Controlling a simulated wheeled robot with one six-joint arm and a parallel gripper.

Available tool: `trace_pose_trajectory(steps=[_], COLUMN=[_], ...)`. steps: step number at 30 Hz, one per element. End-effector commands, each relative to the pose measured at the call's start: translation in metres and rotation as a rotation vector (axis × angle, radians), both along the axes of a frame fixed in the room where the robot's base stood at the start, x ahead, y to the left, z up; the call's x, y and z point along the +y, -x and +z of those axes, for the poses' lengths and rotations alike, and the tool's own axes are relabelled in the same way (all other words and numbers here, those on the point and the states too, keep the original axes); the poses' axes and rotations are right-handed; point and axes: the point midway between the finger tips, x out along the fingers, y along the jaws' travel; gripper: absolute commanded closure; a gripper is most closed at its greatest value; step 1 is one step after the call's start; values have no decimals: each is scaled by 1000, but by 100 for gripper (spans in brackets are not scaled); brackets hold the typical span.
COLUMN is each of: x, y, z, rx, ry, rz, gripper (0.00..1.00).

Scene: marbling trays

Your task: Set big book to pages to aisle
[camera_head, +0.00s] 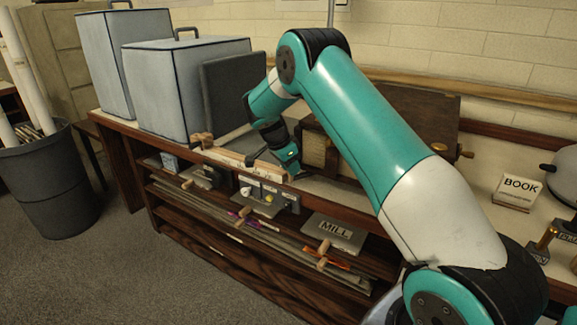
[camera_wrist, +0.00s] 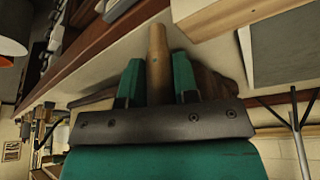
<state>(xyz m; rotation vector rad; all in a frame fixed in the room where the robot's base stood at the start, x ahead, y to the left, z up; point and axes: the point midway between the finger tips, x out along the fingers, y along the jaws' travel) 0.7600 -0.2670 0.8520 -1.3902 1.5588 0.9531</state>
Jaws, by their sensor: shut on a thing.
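My gripper (camera_head: 287,160) reaches down near the front edge of the bench top. In the wrist view its two teal fingers (camera_wrist: 157,80) are closed around a light wooden peg-like handle (camera_wrist: 157,45). What the handle belongs to is hidden behind the fingers; a brown wooden piece (camera_wrist: 215,85) shows beside them. A large dark brown slab (camera_head: 400,118), possibly the big book, stands tilted on the bench behind my arm. It has a wooden knob (camera_head: 466,155) at its right end, and a tan face (camera_head: 315,150) shows at its left. My arm hides part of it.
A small block marked BOOK (camera_head: 518,192) stands on the bench at right. Blue-grey cases (camera_head: 190,90) and a dark panel (camera_head: 228,85) stand at left. A MILL plate (camera_head: 336,234) and tools lie on the shelf below. Open floor (camera_head: 150,270) lies in front.

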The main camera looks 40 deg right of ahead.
Motion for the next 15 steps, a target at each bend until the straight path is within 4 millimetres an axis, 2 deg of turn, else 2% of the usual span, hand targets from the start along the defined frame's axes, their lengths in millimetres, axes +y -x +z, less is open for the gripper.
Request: trace_pose_trajectory(steps=[1, 7, 8, 10, 15], x=[-9, -6, -6, -4, 1], y=[-4, -5, -6, -6, -7], z=[3, 4, 4, 4, 3], rx=[-25, -25, -26, -26, -24], ry=[17, 18, 18, 18, 15], rz=[-6, -4, -4, -1, 5], gripper=[100, 100, 65, 49, 47])
